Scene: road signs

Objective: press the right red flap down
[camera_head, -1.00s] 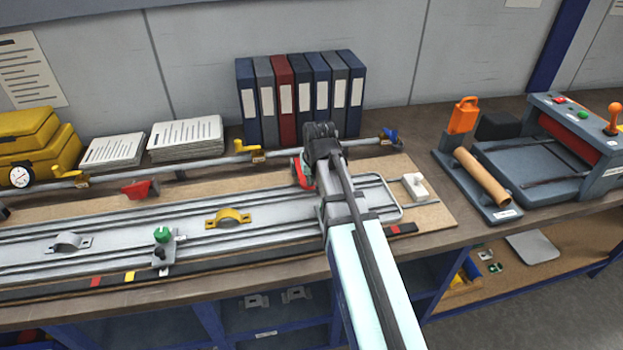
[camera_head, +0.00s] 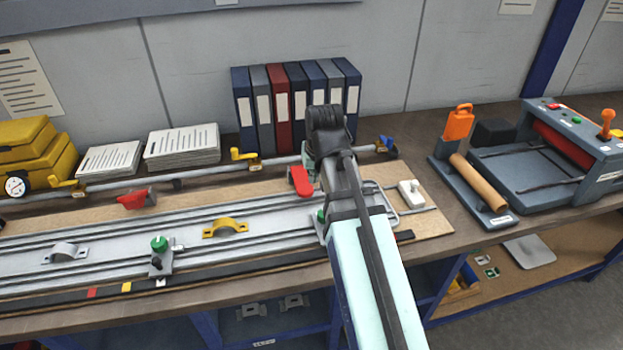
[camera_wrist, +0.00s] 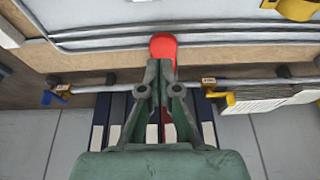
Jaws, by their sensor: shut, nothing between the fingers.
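The right red flap (camera_head: 300,181) is at the back edge of the grey rail plate, just left of my arm in the head view. In the wrist view the flap (camera_wrist: 162,45) shows as a rounded red tab at the fingertips. My gripper's green fingers (camera_wrist: 161,66) are shut together and empty, with their tips overlapping the flap's near end in the picture. I cannot tell whether they touch it. In the head view my arm hides most of the gripper. Another red flap (camera_head: 136,199) is farther left, on a grey mount.
A long bar (camera_head: 200,172) with yellow clamps (camera_head: 245,155) runs behind the flaps. Several binders (camera_head: 298,105) stand against the wall. A green knob (camera_head: 159,244) and a yellow bracket (camera_head: 225,227) are on the plate. A white switch box (camera_head: 411,193) is at right.

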